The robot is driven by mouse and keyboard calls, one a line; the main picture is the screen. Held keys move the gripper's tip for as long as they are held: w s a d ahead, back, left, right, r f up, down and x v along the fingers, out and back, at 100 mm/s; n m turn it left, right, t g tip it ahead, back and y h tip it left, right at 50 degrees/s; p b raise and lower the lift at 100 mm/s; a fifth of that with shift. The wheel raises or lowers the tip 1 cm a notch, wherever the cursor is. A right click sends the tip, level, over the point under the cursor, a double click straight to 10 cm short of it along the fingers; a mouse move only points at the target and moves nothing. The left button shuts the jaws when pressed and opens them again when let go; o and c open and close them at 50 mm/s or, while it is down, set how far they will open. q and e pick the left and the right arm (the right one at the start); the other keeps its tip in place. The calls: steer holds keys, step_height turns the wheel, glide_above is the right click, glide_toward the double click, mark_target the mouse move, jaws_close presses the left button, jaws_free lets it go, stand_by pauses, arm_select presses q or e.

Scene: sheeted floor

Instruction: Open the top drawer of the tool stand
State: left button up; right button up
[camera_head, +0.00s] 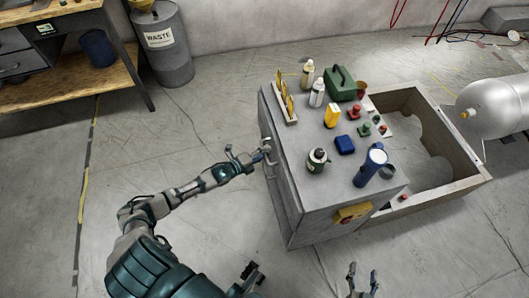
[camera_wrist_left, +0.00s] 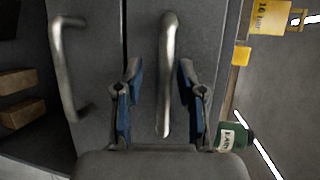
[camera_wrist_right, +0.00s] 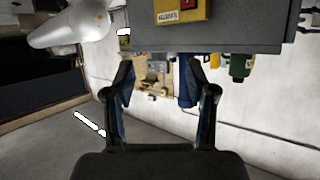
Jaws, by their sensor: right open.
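The grey tool stand (camera_head: 292,200) stands on the floor in the middle of the head view, its drawer front facing left. The top drawer's bar handle (camera_wrist_left: 167,80) runs between the two fingers of my left gripper (camera_wrist_left: 159,72) in the left wrist view. Gaps show on both sides, so the fingers are open around the handle and not clamped on it. In the head view my left gripper (camera_head: 250,158) is at the stand's left face. My right gripper (camera_head: 362,278) is open and empty near the bottom edge, in front of the stand. It also shows in the right wrist view (camera_wrist_right: 157,72).
Bottles, a green case (camera_head: 341,84) and a blue cylinder (camera_head: 370,167) stand on the stand's top. A second handle (camera_wrist_left: 66,70) is beside the first. An open box (camera_head: 455,192) and a silver tank (camera_head: 492,105) are right.

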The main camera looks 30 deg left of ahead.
arm_select(q)
steer(key=shift+d+r, duration=0.2)
steer(key=shift+d, duration=0.35)
steer(key=shift+a, duration=0.1)
steer(key=c, duration=0.7)
steer(key=shift+a, duration=0.3)
jaws_close()
steer(key=shift+s+a, duration=0.1)
steer(key=shift+a, duration=0.05)
steer(key=s+a+p, duration=0.6)
steer(key=s+a, duration=1.1)
steer(key=s, duration=0.3)
steer(key=shift+a+p, duration=0.15)
steer(key=shift+p, duration=0.25)
arm_select(e)
steer(key=s+d+f+g+h, duration=0.1)
steer(key=s+d+f+g, duration=0.2)
steer(key=s+f+g, duration=0.2)
steer(key=s+d+f+g+h, duration=0.1)
steer(key=s+d+f+g, duration=0.2)
steer(key=s, duration=0.7)
steer(key=shift+s+d+f+g+h, duration=0.2)
steer(key=shift+f+g+h, duration=0.2)
steer(key=shift+f+g, duration=0.85)
arm_select(q)
steer(key=shift+s+r, duration=0.1)
arm_select(e)
steer(key=shift+r, duration=0.2)
